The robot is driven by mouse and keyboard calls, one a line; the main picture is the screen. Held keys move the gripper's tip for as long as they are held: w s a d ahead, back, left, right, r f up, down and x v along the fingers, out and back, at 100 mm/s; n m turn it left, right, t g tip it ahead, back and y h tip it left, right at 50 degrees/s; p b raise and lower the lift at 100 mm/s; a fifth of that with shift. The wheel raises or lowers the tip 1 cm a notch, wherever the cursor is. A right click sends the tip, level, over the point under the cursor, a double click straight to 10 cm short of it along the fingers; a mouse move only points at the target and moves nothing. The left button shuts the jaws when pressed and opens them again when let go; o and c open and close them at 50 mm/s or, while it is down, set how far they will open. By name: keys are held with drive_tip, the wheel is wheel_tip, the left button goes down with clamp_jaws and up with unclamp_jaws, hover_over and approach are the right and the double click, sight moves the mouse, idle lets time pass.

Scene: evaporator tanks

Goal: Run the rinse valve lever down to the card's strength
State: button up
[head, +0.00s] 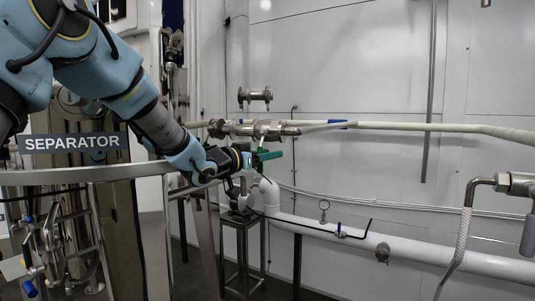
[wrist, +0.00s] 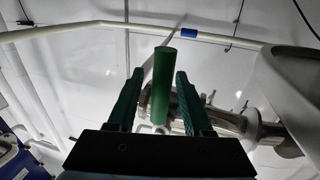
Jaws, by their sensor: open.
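The rinse valve lever appears to be the green round handle (wrist: 161,85) in the wrist view. It stands nearly upright in the picture between the two dark teal fingers of my gripper (wrist: 159,74). The gripper is open, with a gap on each side of the handle, and I see no contact. In the head view my gripper (head: 268,157) reaches right, just below the pale horizontal pipe; the green parts there are too small to separate clearly. I cannot make out a card or any strength reading in either view.
A pale pipe (head: 410,126) with metal fittings (head: 262,129) runs close above my gripper. A thick white pipe (head: 405,254) runs below. A "SEPARATOR" sign (head: 74,142) hangs at left. In the wrist view a large grey metal body (wrist: 285,80) stands close at right.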

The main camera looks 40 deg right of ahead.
clamp_jaws()
idle(1.4)
